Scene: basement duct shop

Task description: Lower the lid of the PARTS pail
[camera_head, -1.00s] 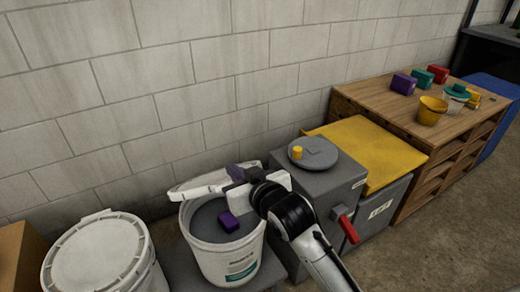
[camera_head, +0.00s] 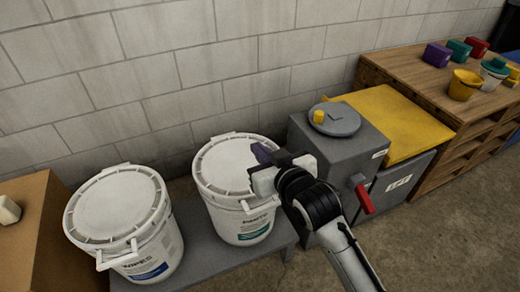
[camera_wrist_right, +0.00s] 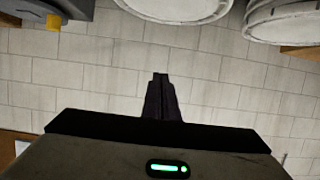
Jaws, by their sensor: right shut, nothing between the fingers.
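The PARTS pail (camera_head: 240,222) is a white bucket with a green-marked label, standing on a grey bench. Its white lid (camera_head: 228,165) lies over the mouth and looks flat on the rim, so the inside is hidden. My right gripper (camera_head: 263,153) is at the lid's right edge, with its dark fingers shut and empty. I cannot tell whether they touch the lid. In the right wrist view the shut fingers (camera_wrist_right: 160,98) point toward the wall, with a pail lid (camera_wrist_right: 175,8) at the top edge. My left gripper is out of view.
A second lidded white pail (camera_head: 117,208) with a blue label stands to the left. A grey box (camera_head: 340,160) with a round cover and red handle is close on the right, beside a yellow-lidded bin (camera_head: 388,118). A wooden bench (camera_head: 420,90) holds small coloured items.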

